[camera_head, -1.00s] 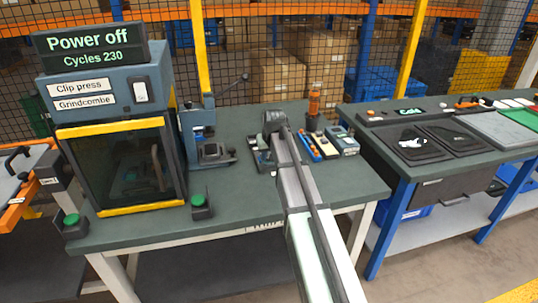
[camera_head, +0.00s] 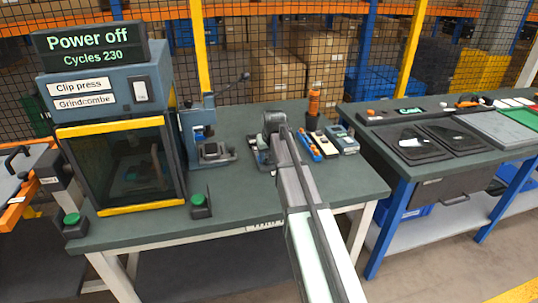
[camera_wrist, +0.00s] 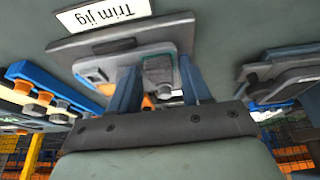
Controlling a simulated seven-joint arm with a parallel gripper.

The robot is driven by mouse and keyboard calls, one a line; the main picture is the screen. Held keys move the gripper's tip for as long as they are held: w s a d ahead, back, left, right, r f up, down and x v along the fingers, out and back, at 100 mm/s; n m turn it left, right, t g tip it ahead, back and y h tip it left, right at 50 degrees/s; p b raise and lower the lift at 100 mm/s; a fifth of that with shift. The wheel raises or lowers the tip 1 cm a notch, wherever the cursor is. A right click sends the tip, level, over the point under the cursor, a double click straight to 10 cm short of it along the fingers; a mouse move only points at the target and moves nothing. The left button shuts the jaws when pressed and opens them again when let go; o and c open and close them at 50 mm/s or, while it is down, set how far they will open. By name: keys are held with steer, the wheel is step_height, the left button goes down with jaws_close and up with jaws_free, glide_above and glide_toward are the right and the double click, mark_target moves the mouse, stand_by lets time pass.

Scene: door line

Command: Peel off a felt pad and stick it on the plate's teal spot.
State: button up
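My gripper (camera_wrist: 158,88) points down over the trim jig, with its two dark blue fingers apart. The trim jig (camera_wrist: 75,48) is a grey base with a white "Trim jig" label, upside down in the wrist view. A light grey plate-like part (camera_wrist: 98,70) with a dark opening lies on it. A small grey-green block (camera_wrist: 158,70) shows between the fingers; I cannot tell if they touch it. An orange bit shows just below it. In the head view my arm hides most of the jig.
The clip press (camera_head: 115,165), with its "Power off" sign, stands at left on the green bench (camera_head: 235,205). A lever press (camera_head: 207,140) is left of my arm. Blue and white strips (camera_head: 312,146), an orange bottle (camera_head: 313,102) and a small device (camera_head: 342,140) stand to its right.

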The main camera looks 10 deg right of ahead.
steer(key=shift+o, duration=0.5)
steer(key=shift+d, duration=0.1)
steer(key=shift+r, duration=0.25)
steer(key=v, duration=1.3)
steer(key=shift+s, duration=0.2)
